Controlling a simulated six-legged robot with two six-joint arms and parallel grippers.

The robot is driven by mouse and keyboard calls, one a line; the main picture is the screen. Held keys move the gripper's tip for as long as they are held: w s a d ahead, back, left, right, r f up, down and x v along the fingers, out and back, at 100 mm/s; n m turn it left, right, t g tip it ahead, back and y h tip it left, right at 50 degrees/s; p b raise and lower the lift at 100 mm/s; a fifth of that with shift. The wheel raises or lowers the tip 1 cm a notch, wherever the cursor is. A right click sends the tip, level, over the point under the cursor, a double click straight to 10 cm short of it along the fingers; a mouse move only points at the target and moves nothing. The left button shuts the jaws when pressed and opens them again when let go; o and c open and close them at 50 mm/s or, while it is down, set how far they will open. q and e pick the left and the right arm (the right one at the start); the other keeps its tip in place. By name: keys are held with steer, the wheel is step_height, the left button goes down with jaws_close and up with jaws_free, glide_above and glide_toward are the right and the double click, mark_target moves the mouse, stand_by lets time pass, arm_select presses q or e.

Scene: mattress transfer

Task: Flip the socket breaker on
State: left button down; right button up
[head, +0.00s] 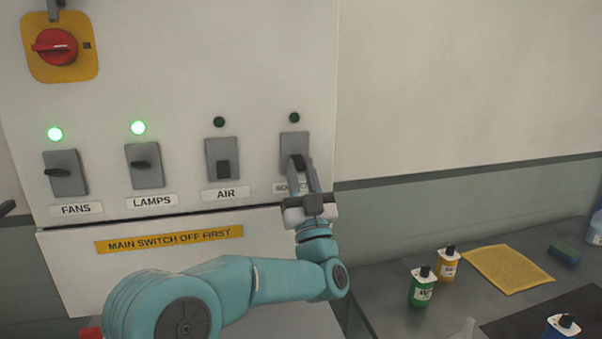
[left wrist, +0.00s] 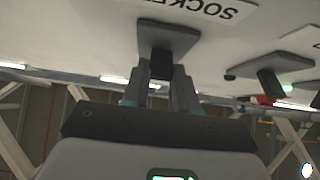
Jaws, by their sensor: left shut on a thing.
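The socket breaker (head: 294,139) is the rightmost of the row on the white panel, and the lamp (head: 294,117) above it is dark. My left gripper (head: 299,164) is shut on its dark lever, with a finger on either side, and partly hides the lever and label. In the left wrist view the breaker's grey plate (left wrist: 170,37) and its label (left wrist: 215,9) appear upside down. The lever (left wrist: 160,66) shows between the fingers of my left gripper (left wrist: 160,75).
Fans (head: 65,173) and lamps (head: 145,166) breakers have green lamps lit. The air breaker (head: 222,159) has its lever low and its lamp dark. A red main switch (head: 56,46) sits top left. Bottles (head: 423,287) and a yellow cloth (head: 508,269) are on the bench.

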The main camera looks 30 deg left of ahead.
arm_select(q)
steer(key=shift+r+h, duration=0.1)
steer(key=shift+h, duration=0.2)
steer(key=shift+d+r+h, duration=0.15)
steer(key=shift+r+h, duration=0.1)
steer(key=shift+h, duration=0.05)
steer(key=shift+s+r+g+h+p, duration=0.15)
steer(key=shift+r+g+h+p, duration=0.35)
steer(key=shift+g+h, duration=0.15)
step_height(320, 180, up, 2)
steer(key=g+h+p, duration=0.3)
steer(key=p, duration=0.3)
steer(key=shift+d+r, duration=0.1)
steer(key=shift+r, duration=0.05)
steer(key=shift+r+g+h+p, duration=0.1)
steer(key=shift+g+h+p, duration=0.35)
steer(key=shift+h+p, duration=0.25)
steer(key=shift+a+r+g+h, duration=0.2)
steer(key=shift+r+g+h, duration=0.05)
steer(key=shift+g+h, duration=0.6)
steer(key=shift+w, duration=0.2)
